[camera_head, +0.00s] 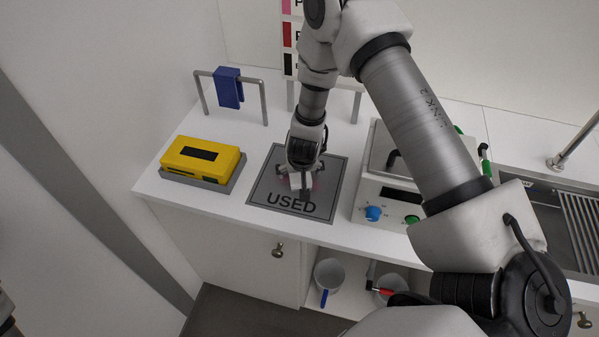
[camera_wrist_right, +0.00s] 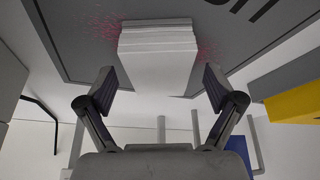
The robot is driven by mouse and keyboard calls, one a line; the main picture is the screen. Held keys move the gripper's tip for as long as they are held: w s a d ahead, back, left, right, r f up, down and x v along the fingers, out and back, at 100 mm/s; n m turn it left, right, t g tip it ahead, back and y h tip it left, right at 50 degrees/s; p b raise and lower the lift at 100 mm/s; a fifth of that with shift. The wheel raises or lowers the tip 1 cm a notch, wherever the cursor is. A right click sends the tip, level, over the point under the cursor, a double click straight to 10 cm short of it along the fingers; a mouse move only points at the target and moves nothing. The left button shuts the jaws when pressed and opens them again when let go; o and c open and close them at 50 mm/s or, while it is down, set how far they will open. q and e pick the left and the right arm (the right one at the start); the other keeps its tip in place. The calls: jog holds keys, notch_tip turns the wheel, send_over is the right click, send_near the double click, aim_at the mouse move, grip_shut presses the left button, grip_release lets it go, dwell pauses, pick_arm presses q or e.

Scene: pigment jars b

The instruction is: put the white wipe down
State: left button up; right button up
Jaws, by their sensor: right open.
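The white wipe (camera_head: 298,183), a folded stack, lies on the grey mat marked USED (camera_head: 263,190), as far as I can tell. The wipe (camera_wrist_right: 158,48) shows large at the top of the right wrist view. My right gripper (camera_head: 303,170) is over the mat at the wipe. In the wrist view the right gripper (camera_wrist_right: 159,88) is open, with a finger at each side of the wipe's near end and gaps between. Reddish specks show on the mat beside the wipe.
A yellow box (camera_head: 203,157) on a grey base stands left of the mat. Behind it a blue cloth (camera_head: 229,88) hangs on a rail (camera_head: 264,104). A white device with knobs (camera_head: 383,201) stands close on the right. A sink (camera_head: 570,215) is farther right. Pots (camera_head: 329,272) sit on the shelf below.

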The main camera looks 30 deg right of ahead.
jog(key=shift+f, duration=0.3)
jog(key=shift+w+d+f, duration=0.25)
jog(key=shift+w+f, duration=0.05)
jog(key=shift+w, duration=0.1)
jog(key=c, duration=1)
jog(key=shift+s+a+r, duration=0.1)
jog(key=shift+s+r, duration=0.05)
jog(key=shift+s, duration=0.05)
jog(key=shift+c, duration=0.5)
pick_arm(q)
jog(key=shift+w+d, duration=0.1)
jog(key=shift+w, duration=0.05)
pick_arm(e)
jog(key=shift+w, duration=0.15)
